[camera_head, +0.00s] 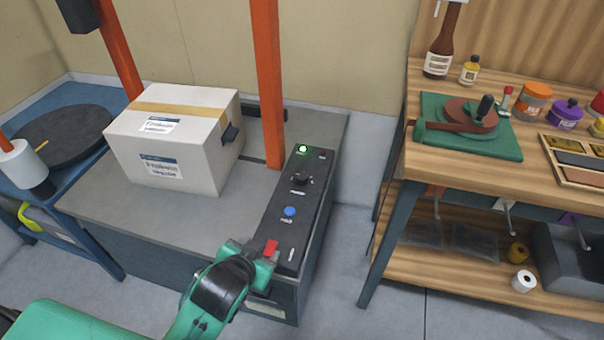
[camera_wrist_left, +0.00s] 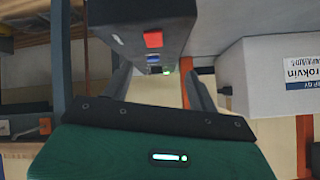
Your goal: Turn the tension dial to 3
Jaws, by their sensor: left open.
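The tension dial appears to be the black knob (camera_head: 300,179) on the dark control panel (camera_head: 309,207) of the strapping machine. Its pointer setting is too small to read. The panel also has a lit green lamp (camera_head: 303,149), a blue button (camera_head: 289,211) and a red switch (camera_head: 271,247). My left gripper (camera_head: 264,262) is at the panel's near end, by the red switch and short of the dial. In the left wrist view the gripper (camera_wrist_left: 160,88) is open, with nothing between its fingers. The red switch (camera_wrist_left: 153,39) and blue button (camera_wrist_left: 152,57) show beyond it; the dial is not clear there.
A taped carton (camera_head: 165,150) stands on the machine's grey top, left of an orange upright (camera_head: 268,85). A wooden workbench (camera_head: 480,160) with jars and tools stands at the right, across a floor gap. A blue cart (camera_head: 85,205) is at the left.

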